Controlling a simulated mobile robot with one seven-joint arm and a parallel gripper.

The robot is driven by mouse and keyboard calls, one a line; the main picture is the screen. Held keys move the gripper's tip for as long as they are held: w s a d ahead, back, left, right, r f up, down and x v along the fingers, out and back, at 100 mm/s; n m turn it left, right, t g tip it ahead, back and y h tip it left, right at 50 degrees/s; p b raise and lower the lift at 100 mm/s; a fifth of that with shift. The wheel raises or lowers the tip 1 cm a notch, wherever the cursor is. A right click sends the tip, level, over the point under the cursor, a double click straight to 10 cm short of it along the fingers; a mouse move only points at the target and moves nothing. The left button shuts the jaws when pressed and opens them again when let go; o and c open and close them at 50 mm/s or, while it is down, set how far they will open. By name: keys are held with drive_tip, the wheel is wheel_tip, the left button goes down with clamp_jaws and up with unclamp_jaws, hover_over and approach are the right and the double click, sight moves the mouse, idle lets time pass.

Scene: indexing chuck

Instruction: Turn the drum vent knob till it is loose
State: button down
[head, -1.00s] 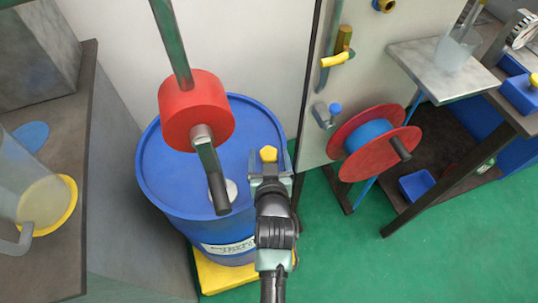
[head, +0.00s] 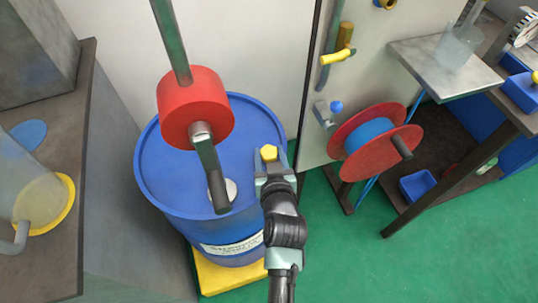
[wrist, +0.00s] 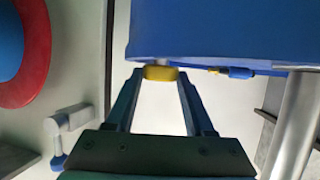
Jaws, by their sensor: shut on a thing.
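The blue drum (head: 165,172) stands upright on a yellow base, with a white label on its front. The yellow vent knob (head: 268,153) is at the drum's right rim. In the wrist view the knob (wrist: 160,73) sits on a short pale stem beside the blue drum wall (wrist: 230,35). My gripper (head: 270,172) reaches the knob from the front side. In the wrist view its two fingers (wrist: 158,78) stand on either side of the knob, shut on it near their tips. The knob's thread is hidden.
A red pump body (head: 196,105) with a crank handle (head: 213,175) hangs over the drum, left of my gripper. A red and blue hose reel (head: 370,140) is to the right. A yellow-handled valve (head: 337,56) is on the panel. Green floor (head: 330,250) is free at front right.

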drive_tip(key=b, duration=0.1)
drive_tip(key=f+n+y+b, duration=0.1)
drive_tip(key=b, duration=0.1)
drive_tip(key=shift+d+y, duration=0.25)
drive_tip(key=shift+y, duration=0.05)
drive_tip(key=shift+r+n+g+y+b, duration=0.35)
drive_tip(key=shift+n+y+b, duration=0.15)
drive_tip(key=shift+n, duration=0.1)
drive_tip(key=shift+c, duration=1.4)
unclamp_jaws()
drive_tip(key=shift+a+r, duration=0.1)
drive_tip(key=p+v, duration=0.1)
drive_tip(key=v, duration=1.2)
drive_tip(key=shift+p, duration=0.3)
